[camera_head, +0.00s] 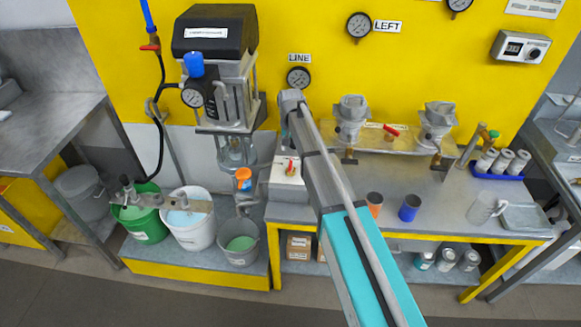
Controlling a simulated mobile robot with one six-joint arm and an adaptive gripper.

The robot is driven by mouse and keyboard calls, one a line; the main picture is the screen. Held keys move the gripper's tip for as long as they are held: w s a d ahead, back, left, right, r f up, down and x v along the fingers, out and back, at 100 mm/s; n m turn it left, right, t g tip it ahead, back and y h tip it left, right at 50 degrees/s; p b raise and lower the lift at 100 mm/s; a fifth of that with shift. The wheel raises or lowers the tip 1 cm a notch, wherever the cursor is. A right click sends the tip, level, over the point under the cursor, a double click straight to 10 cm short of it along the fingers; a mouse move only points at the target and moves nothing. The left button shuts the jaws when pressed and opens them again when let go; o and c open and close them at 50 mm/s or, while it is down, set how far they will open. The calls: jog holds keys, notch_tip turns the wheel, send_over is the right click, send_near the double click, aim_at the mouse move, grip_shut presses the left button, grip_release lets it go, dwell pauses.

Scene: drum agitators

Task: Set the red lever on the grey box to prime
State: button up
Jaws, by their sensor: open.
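A small box (287,185) with a pale top face stands at the left end of the grey workbench, left of my arm. A small red lever (291,168) sits on its top, roughly upright in this view. The lever's exact setting and any marks by it are too small to read. My arm reaches up from the bottom right, and its far end stands above and just right of the box. My gripper's fingers do not show; they seem hidden behind the arm.
Another red lever (391,131) lies on a panel between two grey funnel-like fittings. An orange cup (374,203) and a blue cup (409,208) stand on the bench (450,215). An orange knob (243,174) and a pump column (222,80) are left of the box.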

aim_at(291, 163)
jog(key=shift+f+b, duration=3.85)
jog(key=shift+f, duration=0.3)
grip_shut()
